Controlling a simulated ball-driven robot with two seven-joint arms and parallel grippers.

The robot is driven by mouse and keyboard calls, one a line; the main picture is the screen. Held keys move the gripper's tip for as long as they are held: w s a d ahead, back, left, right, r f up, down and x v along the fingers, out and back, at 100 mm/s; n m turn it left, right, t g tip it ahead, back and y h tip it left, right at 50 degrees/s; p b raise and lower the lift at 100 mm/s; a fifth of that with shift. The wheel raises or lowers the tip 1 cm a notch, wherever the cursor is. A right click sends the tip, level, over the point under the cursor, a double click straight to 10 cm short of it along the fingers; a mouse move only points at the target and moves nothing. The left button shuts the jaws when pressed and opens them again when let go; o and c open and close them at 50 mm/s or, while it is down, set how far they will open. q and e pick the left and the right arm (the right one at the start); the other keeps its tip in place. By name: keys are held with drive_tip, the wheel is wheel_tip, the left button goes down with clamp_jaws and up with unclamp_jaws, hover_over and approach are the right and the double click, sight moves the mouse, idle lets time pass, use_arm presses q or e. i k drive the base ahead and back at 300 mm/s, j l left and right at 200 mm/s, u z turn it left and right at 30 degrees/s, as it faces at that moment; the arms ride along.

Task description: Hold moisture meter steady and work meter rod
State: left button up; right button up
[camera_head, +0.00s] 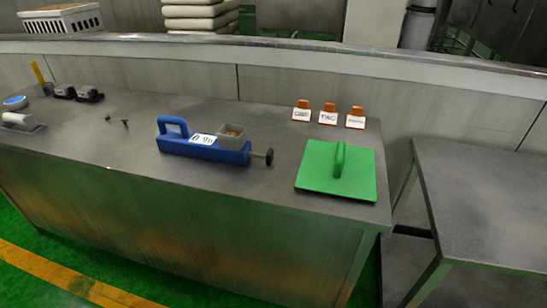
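The moisture meter (203,149) is a blue body lying on the grey counter, with an upright blue handle at its left end. A white label with dark marks sits on its top, and a grey square cup (234,137) with brownish contents stands near its right end. The meter rod (264,156) sticks out of the right end and ends in a dark knob. Neither of my grippers shows in the head view, so nothing is seen touching the meter.
A green board with a handle (336,172) lies right of the meter. Small orange-topped labelled blocks (328,115) stand behind it. Two small dark bits (125,123) and dark-based devices (88,93) lie to the left. A separate grey table (490,205) stands at right. The counter's front middle is clear.

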sight(269, 156)
drive_tip(key=i+j+z, duration=0.2)
drive_tip(key=i+j, duration=0.15)
drive_tip(key=j, duration=0.25)
drive_tip(key=i+j+z, duration=0.1)
drive_tip(key=j, duration=0.25)
drive_tip(key=i+j+z, duration=0.1)
drive_tip(key=i+j, duration=0.15)
drive_tip(key=i+j+z, duration=0.1)
drive_tip(key=j, duration=0.3)
